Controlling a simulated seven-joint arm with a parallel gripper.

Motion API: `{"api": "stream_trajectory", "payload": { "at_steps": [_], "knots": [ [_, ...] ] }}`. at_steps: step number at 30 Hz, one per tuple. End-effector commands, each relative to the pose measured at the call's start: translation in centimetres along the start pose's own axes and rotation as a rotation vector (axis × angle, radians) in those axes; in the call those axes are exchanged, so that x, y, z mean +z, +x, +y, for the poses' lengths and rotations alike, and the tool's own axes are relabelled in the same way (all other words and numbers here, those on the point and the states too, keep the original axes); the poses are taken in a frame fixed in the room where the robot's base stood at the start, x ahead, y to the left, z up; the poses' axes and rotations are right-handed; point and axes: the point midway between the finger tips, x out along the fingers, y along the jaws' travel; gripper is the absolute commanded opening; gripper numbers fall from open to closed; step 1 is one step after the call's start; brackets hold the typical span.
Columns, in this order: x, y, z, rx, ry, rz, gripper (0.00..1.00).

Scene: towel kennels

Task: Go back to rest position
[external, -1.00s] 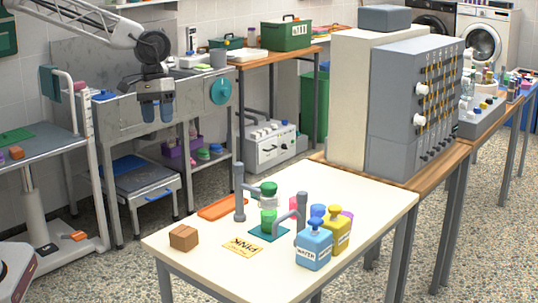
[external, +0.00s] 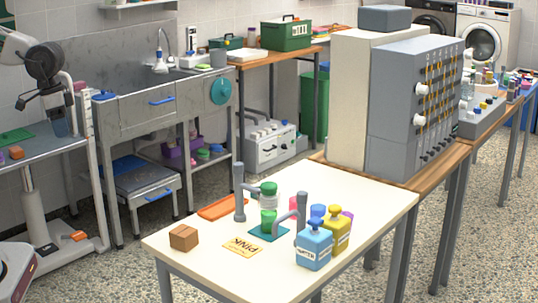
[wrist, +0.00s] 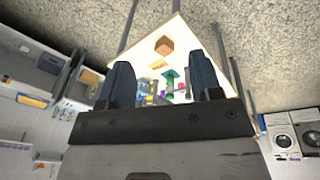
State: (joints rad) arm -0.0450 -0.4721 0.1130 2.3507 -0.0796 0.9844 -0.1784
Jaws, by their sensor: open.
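My gripper (external: 60,125) is at the left of the external view, raised near the grey side table and well away from the cream table. In the wrist view my gripper (wrist: 165,82) shows two dark fingers spread apart with nothing between them. On the cream table (external: 190,270) a green-capped bottle (external: 268,205) stands on a teal mat (external: 259,236) between two grey posts. A card marked PINK (external: 242,247) and a brown block (external: 184,237) lie in front of it.
Blue (external: 314,246) and yellow (external: 336,230) pump bottles stand at the cream table's right side. An orange tray (external: 222,207) lies at its left. A tall grey panel unit (external: 400,110) stands behind. A steel sink bench (external: 135,115) is at the back left.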

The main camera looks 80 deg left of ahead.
Motion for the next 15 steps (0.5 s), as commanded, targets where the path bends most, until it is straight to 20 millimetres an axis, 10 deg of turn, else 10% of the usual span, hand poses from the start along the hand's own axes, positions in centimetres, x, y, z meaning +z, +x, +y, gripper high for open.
{"api": "stream_trajectory", "payload": {
  "at_steps": [15],
  "knots": [
    [9.6, 1.6, -1.7, -0.038, 0.275, 0.066, 0.59]
  ]
}}
